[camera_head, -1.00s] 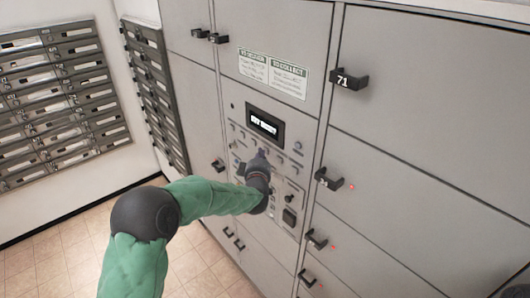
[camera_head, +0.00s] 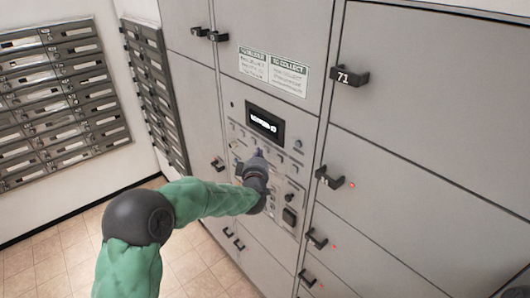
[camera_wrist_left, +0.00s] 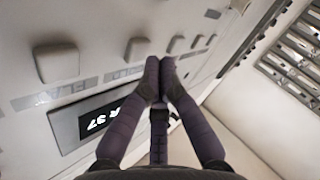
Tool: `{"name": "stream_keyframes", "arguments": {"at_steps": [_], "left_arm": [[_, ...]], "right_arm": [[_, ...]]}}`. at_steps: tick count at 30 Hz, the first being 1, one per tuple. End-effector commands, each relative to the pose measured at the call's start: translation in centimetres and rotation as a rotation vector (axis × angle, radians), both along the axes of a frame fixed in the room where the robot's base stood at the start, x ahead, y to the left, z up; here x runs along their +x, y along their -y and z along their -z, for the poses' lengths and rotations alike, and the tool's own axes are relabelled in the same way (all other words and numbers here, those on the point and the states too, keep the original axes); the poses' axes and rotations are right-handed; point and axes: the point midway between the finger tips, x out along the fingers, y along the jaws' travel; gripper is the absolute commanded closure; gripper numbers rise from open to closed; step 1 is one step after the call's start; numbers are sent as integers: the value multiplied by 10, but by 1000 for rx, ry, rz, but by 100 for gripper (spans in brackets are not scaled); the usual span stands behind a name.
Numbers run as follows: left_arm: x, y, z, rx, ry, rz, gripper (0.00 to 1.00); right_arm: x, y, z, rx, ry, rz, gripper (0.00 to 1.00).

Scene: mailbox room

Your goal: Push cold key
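The control panel (camera_head: 238,180) is set in the grey locker front, with a small lit display (camera_head: 264,122) and rows of small keys. My left gripper (camera_head: 258,155) is at the panel, just below the display. In the left wrist view its dark fingers (camera_wrist_left: 160,65) come together at the tips, shut with nothing seen between them. Several raised grey keys (camera_wrist_left: 56,62) line the panel beside the fingertips. The display (camera_wrist_left: 92,122) shows part of a text there. I cannot tell which key is the cold key, or whether the fingertips touch one.
Locker doors with black handles surround the panel, one marked 71 (camera_head: 349,78). Other handles (camera_head: 329,178) stick out to the right of the panel. Two instruction signs (camera_head: 272,71) are above the display. Metal mailboxes (camera_head: 60,100) hang on the left wall. The tiled floor (camera_head: 40,262) at lower left is clear.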

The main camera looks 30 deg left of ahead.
Motion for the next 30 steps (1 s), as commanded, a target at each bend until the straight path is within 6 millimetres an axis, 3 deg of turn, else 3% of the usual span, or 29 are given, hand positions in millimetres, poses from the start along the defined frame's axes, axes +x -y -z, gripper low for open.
{"name": "stream_keyframes", "arguments": {"at_steps": [13,30], "left_arm": [[-5,-2,1,0,0,0,100],[-47,-20,1,1,0,-1,100]], "right_arm": [[0,0,4,0,0,0,38],[0,0,27,0,0,0,38]]}}
